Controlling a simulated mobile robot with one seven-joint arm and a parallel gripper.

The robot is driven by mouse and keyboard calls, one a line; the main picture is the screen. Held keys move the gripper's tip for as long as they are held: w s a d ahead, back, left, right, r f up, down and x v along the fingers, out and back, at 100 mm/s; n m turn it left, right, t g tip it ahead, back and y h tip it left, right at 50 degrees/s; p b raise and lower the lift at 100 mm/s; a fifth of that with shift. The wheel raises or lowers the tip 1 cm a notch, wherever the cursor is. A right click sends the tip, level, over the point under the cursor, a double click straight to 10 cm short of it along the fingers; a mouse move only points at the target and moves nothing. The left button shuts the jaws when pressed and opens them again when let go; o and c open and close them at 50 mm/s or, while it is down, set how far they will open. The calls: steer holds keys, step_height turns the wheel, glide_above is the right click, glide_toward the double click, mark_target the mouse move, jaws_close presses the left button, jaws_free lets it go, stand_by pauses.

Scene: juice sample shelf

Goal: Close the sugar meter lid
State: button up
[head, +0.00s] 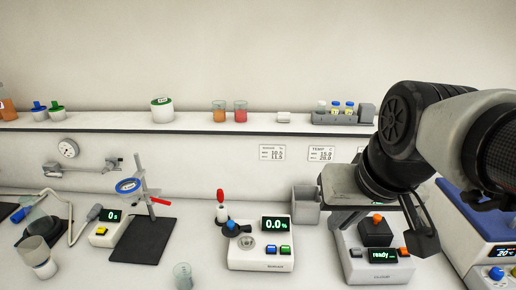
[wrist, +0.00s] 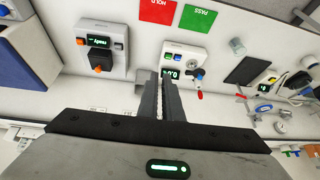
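The sugar meter (head: 262,262) is a white box with a lit "0.0%" display and blue and green buttons, at the centre front of the bench. Its dark lid (head: 241,228) with a blue part stands raised behind the round grey sample well (head: 246,241), which is uncovered. The sugar meter also shows in the wrist view (wrist: 186,52), beyond the fingertips. My gripper (head: 388,230) is to the right of the meter and above it, over another device. In the wrist view my gripper (wrist: 161,74) shows a narrow empty gap between its fingers, and touches nothing I can see.
A white device reading "ready" (head: 378,268) stands below my gripper. A grey bin (head: 305,205) is behind the meter's right side. Bench in front is mostly clear.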

steer(key=shift+n+g+y, duration=0.4)
steer(key=shift+y, duration=0.1)
steer(key=w+a, duration=0.1)
steer(key=w, duration=0.2)
steer(key=w+a+f+b, duration=0.1)
steer(key=w, duration=0.2)
steer(key=w+a+b, duration=0.1)
steer(key=w+a, duration=0.1)
steer(key=w, duration=0.1)
steer(key=shift+w+a+f, duration=0.1)
steer(key=shift+f, duration=0.1)
jaws_close()
steer(key=n+b, duration=0.3)
steer(key=b, duration=0.2)
glide_above(236, 226)
steer(key=a, duration=0.2)
step_height(236, 226, down, 15)
steer(key=shift+g, duration=0.4)
steer(key=f, duration=0.9)
steer(key=shift+w+a+f, duration=0.15)
steer(key=shift+w+a, duration=0.1)
steer(key=shift+w, duration=0.15)
steer(key=shift+s+d+f, duration=0.15)
steer(key=shift+s+d, duration=0.05)
steer(key=shift+s, duration=0.15)
steer(key=shift+b, duration=0.3)
